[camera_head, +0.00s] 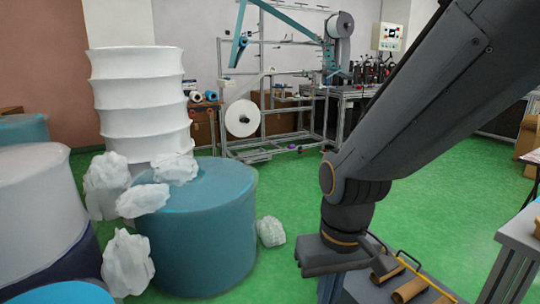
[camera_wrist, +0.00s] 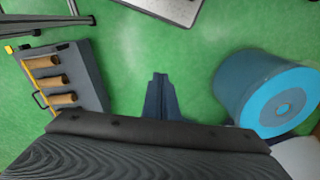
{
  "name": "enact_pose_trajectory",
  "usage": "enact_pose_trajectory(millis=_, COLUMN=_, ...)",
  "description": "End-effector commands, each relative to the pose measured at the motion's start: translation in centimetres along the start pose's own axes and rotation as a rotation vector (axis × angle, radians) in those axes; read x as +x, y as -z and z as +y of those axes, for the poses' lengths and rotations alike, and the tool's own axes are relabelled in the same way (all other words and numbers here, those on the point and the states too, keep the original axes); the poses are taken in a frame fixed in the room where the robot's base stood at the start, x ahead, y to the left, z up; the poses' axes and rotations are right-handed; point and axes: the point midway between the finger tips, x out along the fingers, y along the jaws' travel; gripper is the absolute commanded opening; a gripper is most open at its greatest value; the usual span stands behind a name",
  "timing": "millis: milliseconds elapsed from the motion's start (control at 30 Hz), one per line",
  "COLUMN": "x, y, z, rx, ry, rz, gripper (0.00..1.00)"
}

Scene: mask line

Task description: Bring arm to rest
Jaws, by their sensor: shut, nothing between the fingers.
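My arm (camera_head: 410,110) reaches in from the upper right of the head view and bends at a dark wrist joint low in the middle. My gripper (camera_wrist: 159,76) shows in the wrist view with its two fingers together, pointing over green floor. It is shut and holds nothing.
A blue drum (camera_head: 205,245) stands left of my gripper, with crumpled white bundles (camera_head: 128,262) around it. A grey tray with brown tubes (camera_wrist: 62,80) is on the gripper's other side. A grey table (camera_head: 520,235) stands at the right. Green floor (camera_head: 290,185) lies open behind.

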Motion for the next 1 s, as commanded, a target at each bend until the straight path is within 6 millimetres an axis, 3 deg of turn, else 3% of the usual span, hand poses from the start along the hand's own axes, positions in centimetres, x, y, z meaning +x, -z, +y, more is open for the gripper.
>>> enact_pose_trajectory(millis=33, x=-1.8, y=-0.4, z=0.6, rx=0.021, ry=-0.004, rz=-0.003, gripper=0.00)
enact_pose_trajectory(millis=500, x=-10.0, y=-2.9, z=6.2, rx=0.179, ry=-0.037, rz=-0.023, gripper=0.00)
enact_pose_trajectory(millis=700, x=-11.6, y=-3.7, z=7.6, rx=0.216, ry=-0.044, rz=-0.027, gripper=0.00)
enact_pose_trajectory(millis=1000, x=-11.7, y=-3.8, z=8.0, rx=0.223, ry=-0.045, rz=-0.028, gripper=0.00)
